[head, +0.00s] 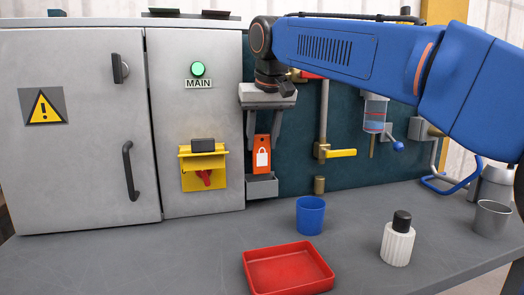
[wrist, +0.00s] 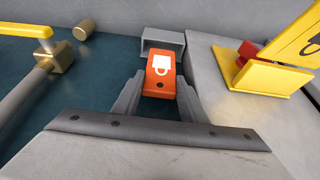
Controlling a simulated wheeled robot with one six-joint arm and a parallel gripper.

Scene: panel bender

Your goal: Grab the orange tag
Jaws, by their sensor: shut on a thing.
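The orange tag (head: 262,153) with a white padlock picture hangs upright between the fingers of my gripper (head: 262,136) in the head view, just above a small grey holder (head: 262,187) on the teal panel. In the wrist view the tag (wrist: 161,72) sits between the two grey fingers of my gripper (wrist: 158,90), which are shut on it. The tag's far end is close to the mouth of the grey holder (wrist: 163,40). I cannot tell whether its lower edge touches the holder.
Left of the tag is a grey cabinet (head: 85,180) with a yellow and red switch (head: 203,165). Right of it is a pipe with a yellow-handled valve (head: 340,153). On the bench stand a blue cup (head: 310,216), a red tray (head: 250,275) and a white bottle (head: 397,246).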

